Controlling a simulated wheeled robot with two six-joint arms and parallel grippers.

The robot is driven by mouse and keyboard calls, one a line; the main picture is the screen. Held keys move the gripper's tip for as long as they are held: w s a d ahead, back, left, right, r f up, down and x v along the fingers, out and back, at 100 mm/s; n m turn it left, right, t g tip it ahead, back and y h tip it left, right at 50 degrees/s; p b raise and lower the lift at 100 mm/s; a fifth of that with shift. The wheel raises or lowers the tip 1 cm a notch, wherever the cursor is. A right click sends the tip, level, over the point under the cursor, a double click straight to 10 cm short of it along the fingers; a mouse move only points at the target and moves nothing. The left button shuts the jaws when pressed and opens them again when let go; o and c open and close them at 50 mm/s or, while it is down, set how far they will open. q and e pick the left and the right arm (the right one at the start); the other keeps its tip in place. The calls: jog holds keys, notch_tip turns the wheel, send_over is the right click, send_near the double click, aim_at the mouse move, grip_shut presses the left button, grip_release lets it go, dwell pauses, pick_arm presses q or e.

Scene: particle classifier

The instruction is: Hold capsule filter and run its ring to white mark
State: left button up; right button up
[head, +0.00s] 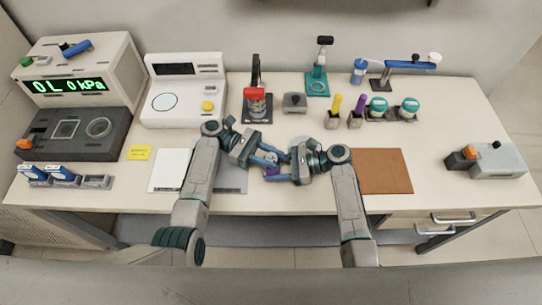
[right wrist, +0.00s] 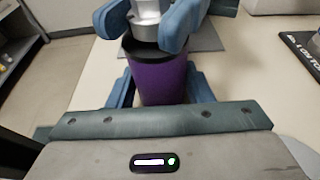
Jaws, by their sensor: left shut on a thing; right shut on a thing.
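The capsule filter has a purple body (right wrist: 160,80), a dark band (right wrist: 152,50) and a silvery end (right wrist: 147,14) in the right wrist view. In the head view only a little purple (head: 270,171) shows between my grippers. My right gripper (head: 276,175) is shut on the purple body, with its blue fingers on both sides. My left gripper (head: 268,159) is shut on the silvery end; its blue fingertips (right wrist: 150,30) flank that end in the right wrist view. I cannot make out a white mark; part of the filter is hidden by fingers.
A white sheet (head: 168,172) and grey mat (head: 234,180) lie left, a brown mat (head: 386,172) right. Behind stand a red-topped device (head: 255,100), a grey block (head: 295,103), a teal stand (head: 317,84) and upright coloured tools (head: 334,112).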

aim_at(266, 156)
pick_arm(q)
jog(key=o, duration=1)
jog(key=shift+c, duration=0.2)
jog(key=shift+v, duration=3.75)
